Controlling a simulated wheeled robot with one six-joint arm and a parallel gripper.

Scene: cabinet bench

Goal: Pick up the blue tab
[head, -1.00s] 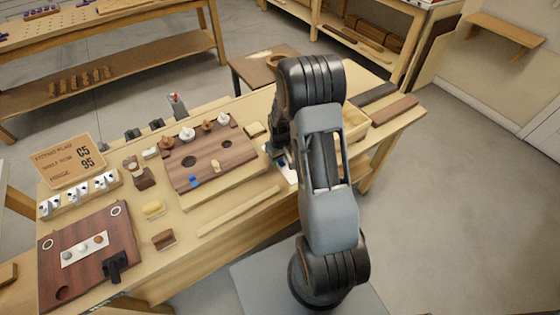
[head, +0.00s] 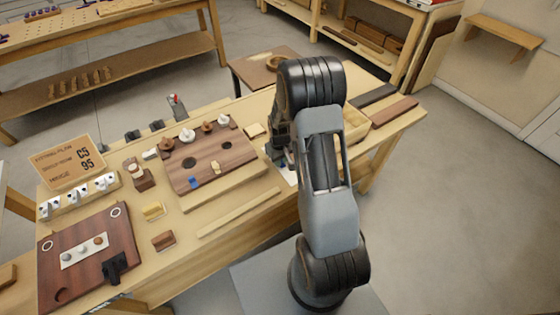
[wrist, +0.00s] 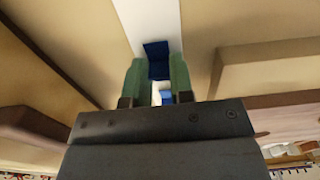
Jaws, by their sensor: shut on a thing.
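In the wrist view, the two green fingertips of my gripper (wrist: 157,68) stand on either side of a blue tab (wrist: 156,50). The gripper is shut on this tab. A white strip runs behind the tab, and a smaller blue patch shows lower between the fingers. In the head view, my gripper (head: 281,158) is low over the right part of the bench, by a white patch, and my arm hides most of it and the held tab. Another small blue piece (head: 194,182) lies at the front edge of the brown board.
The brown board (head: 238,158) with holes and several knobs lies left of my gripper. A light wooden tray (head: 355,125) is to the right, partly behind my arm. A dark red board (head: 60,245) and a sign (head: 68,162) are at the bench's left.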

